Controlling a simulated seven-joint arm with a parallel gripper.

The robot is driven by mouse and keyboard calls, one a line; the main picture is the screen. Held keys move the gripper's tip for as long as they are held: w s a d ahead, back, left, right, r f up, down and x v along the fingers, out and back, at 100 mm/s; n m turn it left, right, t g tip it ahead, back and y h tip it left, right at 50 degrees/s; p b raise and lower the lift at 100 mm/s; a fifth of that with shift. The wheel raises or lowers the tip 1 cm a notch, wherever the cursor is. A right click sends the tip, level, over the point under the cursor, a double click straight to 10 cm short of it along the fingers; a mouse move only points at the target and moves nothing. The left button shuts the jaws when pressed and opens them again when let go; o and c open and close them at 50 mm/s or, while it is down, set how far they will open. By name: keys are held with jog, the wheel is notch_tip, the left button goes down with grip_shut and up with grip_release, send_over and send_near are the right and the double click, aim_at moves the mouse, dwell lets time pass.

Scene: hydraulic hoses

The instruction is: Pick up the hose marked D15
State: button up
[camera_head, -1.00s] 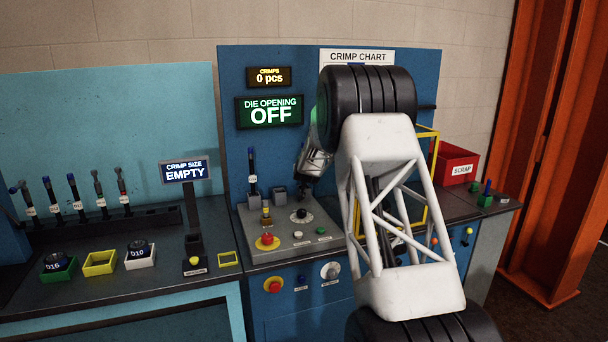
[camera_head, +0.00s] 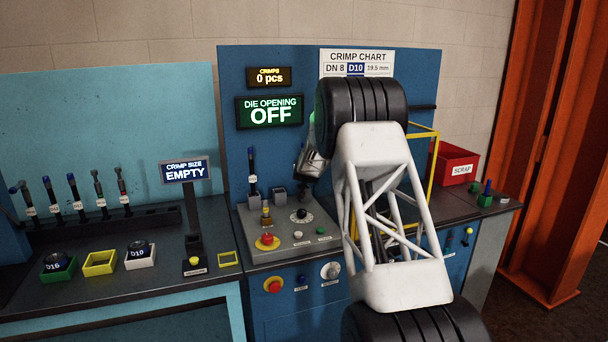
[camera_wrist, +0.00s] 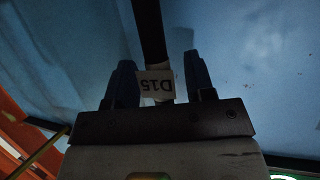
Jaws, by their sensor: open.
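In the wrist view a dark hose (camera_wrist: 150,35) with a white tag reading D15 (camera_wrist: 156,85), upside down to me, runs between the two fingers of my gripper (camera_wrist: 157,62). The fingers stand apart, one on each side of the hose, with no clear grip on it. In the head view my arm covers much of the right half, and the fingers and this hose cannot be made out there with certainty. A dark hose with a blue end (camera_head: 252,165) stands in a holder on the blue machine; its tag is too small to read.
Several tagged hoses (camera_head: 75,193) stand in a rack at left. Coloured trays hold dies D16 (camera_head: 58,263) and D10 (camera_head: 139,250). A control panel (camera_head: 290,225), yellow frame (camera_head: 436,165) and red scrap bin (camera_head: 458,165) lie near my arm.

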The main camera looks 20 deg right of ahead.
jog(key=shift+c, duration=0.3)
grip_shut()
jog(key=shift+r, duration=0.15)
jog(key=shift+r, duration=4.9)
